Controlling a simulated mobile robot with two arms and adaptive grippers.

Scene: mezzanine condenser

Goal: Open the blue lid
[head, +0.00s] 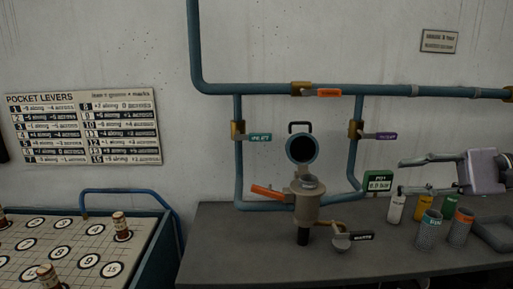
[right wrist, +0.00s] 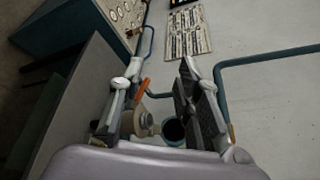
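The blue lid (head: 301,149) is a round disc with a teal rim, a dark inner face and a black handle on top. It stands upright, tipped back above the mouth of a beige metal vessel (head: 307,208), so the mouth is uncovered. The lid also shows in the right wrist view (right wrist: 174,132), beyond and between the fingers, with the vessel (right wrist: 143,120) beside it. My right gripper (head: 402,177) is to the right of the lid, apart from it, with its fingers spread and nothing between them. My left gripper is not in view.
Blue pipes with an orange-tagged valve (head: 328,92), a teal-tagged valve (head: 258,138) and a purple-tagged valve (head: 385,135) surround the vessel. An orange lever (head: 267,191) sticks out left. Several cups, including a grey one (head: 461,227), stand on the dark bench (head: 235,250) below my right gripper.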

